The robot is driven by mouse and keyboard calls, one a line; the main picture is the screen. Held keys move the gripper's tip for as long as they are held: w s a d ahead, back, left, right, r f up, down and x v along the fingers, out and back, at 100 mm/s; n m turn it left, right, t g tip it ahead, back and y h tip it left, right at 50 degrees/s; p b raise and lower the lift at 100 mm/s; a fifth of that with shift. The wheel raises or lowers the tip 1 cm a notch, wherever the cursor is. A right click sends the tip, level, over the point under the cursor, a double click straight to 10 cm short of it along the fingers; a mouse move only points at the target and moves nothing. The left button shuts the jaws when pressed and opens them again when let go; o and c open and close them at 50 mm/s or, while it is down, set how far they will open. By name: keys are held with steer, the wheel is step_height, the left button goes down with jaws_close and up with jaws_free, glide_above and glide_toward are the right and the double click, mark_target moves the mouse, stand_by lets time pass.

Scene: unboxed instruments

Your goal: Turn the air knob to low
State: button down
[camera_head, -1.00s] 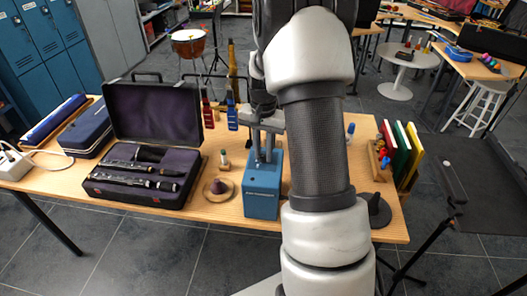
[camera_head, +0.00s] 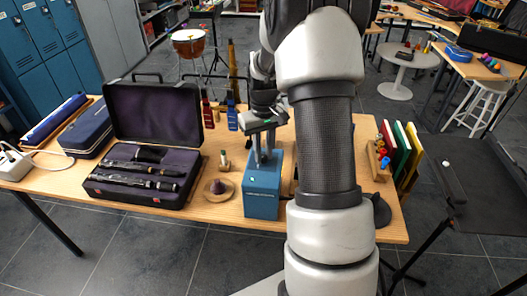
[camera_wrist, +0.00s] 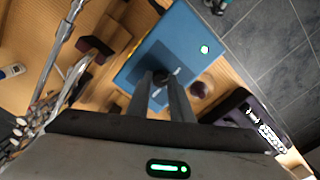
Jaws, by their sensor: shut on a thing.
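The blue box (camera_head: 263,200) stands near the front edge of the wooden table; it also shows in the wrist view (camera_wrist: 180,38), with a small lit green spot on its face. My gripper (camera_head: 263,160) reaches down to the top of the box. In the wrist view my gripper (camera_wrist: 160,84) has its two fingers closed around a dark round knob (camera_wrist: 159,94) on the box. The fingers cover much of the knob, and I cannot read its setting or any low mark.
An open case (camera_head: 140,185) with dark instrument parts lies left of the box. A purple cone on a round wooden base (camera_head: 217,190) and a small bottle (camera_head: 224,161) stand between them. Coloured books (camera_head: 402,150) stand at the right. My arm hides part of the table.

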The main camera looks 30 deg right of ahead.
mark_target(263, 156)
steer(key=shift+n, duration=0.5)
steer(key=c, duration=1.6)
jaws_free()
steer(key=shift+r, duration=0.1)
step_height(263, 156, up, 17)
steer(key=shift+r+p, duration=0.2)
steer(key=shift+p, duration=0.4)
